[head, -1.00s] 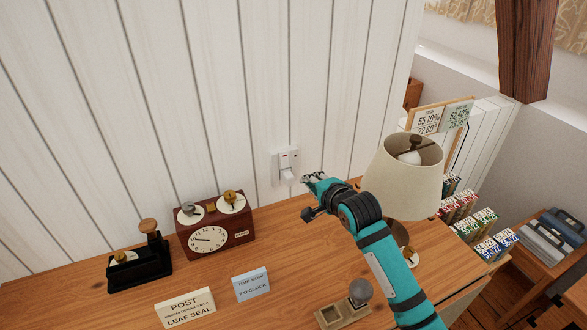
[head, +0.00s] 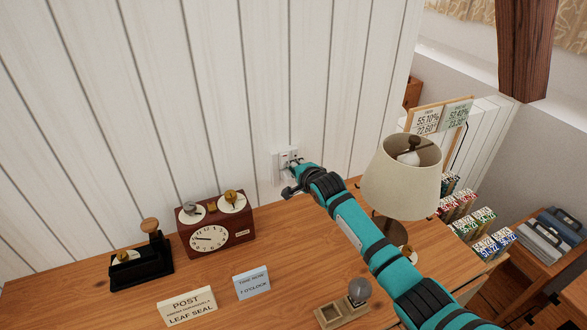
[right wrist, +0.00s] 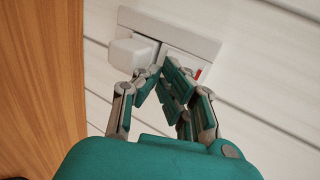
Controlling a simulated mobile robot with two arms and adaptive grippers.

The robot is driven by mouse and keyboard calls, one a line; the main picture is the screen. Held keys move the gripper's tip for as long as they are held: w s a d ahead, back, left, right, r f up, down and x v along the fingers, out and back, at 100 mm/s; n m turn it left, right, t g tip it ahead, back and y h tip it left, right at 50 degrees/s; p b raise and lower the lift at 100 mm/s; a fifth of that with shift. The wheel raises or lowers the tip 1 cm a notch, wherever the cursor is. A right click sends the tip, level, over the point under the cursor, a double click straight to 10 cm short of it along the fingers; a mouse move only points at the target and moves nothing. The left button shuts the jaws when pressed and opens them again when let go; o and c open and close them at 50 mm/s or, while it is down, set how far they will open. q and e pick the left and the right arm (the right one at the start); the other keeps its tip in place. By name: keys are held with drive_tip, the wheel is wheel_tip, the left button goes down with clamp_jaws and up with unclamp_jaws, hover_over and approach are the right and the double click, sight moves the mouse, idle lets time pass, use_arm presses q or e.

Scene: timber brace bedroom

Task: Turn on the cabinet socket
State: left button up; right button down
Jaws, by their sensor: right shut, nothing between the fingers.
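The white cabinet socket (head: 283,157) is on the white plank wall just above the wooden cabinet top. In the right wrist view its plate (right wrist: 170,27) fills the top, with a white plug (right wrist: 132,54) at left and a red mark (right wrist: 198,73) on the switch side. My right gripper (head: 295,166) is at the socket and hides its lower part. In the right wrist view its fingers (right wrist: 170,68) are shut and empty, in front of the plate between plug and red mark. I cannot tell whether the tips touch. My left gripper is out of view.
A lamp (head: 402,185) stands right of my right arm. A red clock box (head: 216,232), a black stamp-like device (head: 140,262) and two cards (head: 187,306) stand to the left. A small wooden tray (head: 343,310) is near the front.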

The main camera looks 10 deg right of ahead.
drive_tip(key=shift+w+a+f+b, duration=0.15)
drive_tip(key=shift+f+b, duration=0.2)
drive_tip(key=shift+b, duration=0.35)
drive_tip(key=shift+w+r+t, duration=0.1)
drive_tip(key=shift+r+t, duration=0.05)
drive_tip(key=shift+t, duration=0.25)
drive_tip(key=shift+r+p, duration=0.85)
drive_tip(key=shift+r, duration=0.15)
